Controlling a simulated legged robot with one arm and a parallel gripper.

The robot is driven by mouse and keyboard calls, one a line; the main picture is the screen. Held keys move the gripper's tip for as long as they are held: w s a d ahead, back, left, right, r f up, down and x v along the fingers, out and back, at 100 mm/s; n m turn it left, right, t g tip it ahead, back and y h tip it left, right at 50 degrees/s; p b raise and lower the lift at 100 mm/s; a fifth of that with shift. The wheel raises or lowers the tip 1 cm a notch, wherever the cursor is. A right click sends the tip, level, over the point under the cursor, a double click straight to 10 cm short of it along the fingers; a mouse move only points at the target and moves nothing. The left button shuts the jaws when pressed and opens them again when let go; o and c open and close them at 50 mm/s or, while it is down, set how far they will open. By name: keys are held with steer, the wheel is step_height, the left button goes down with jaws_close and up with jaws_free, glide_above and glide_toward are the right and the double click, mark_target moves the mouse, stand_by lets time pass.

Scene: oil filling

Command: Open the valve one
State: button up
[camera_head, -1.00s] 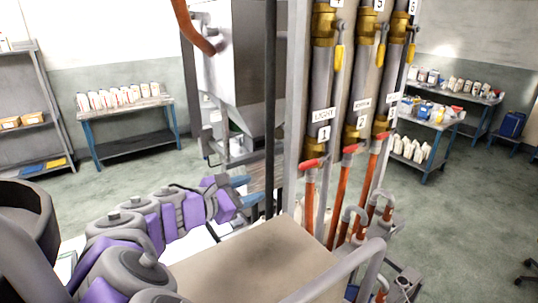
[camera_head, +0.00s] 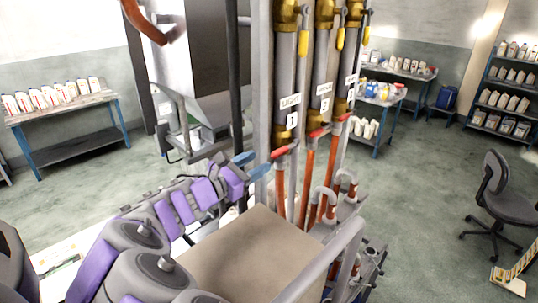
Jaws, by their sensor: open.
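Valve one has a red lever (camera_head: 280,152) below the label "1" (camera_head: 291,120) on the leftmost grey pipe (camera_head: 284,78). The orange hose (camera_head: 279,190) hangs below that lever. My gripper (camera_head: 254,164) has blue fingertips and points right, toward the valve. It is open, with its tips just left of the red lever. I cannot tell whether a fingertip touches the lever or the grey post beside it. Valve two has a similar red lever (camera_head: 318,132), and valve three's red lever (camera_head: 342,117) is further right.
A beige flat-topped box (camera_head: 247,255) and a grey rail (camera_head: 325,262) stand in front of the pipes. A dark post (camera_head: 233,85) and a grey post (camera_head: 262,100) rise beside the gripper. An office chair (camera_head: 500,200) stands at right on open floor.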

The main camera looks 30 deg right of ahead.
mark_target(279, 154)
steer(key=x, duration=0.6)
steer(key=s+x, duration=0.1)
steer(key=x, duration=0.2)
steer(key=shift+s+d+f, duration=0.1)
steer(key=shift+d+f, duration=0.1)
steer(key=shift+d, duration=0.05)
steer(key=a, duration=0.2)
steer(key=shift+a+r, duration=0.15)
steer(key=shift+a, duration=0.45)
steer(key=shift+c, duration=1.5)
steer(key=shift+s+d, duration=0.15)
steer(key=shift+d, duration=0.6)
steer(key=c, duration=0.3)
steer(key=shift+d, duration=0.3)
steer(key=shift+c, duration=0.7)
jaws_close()
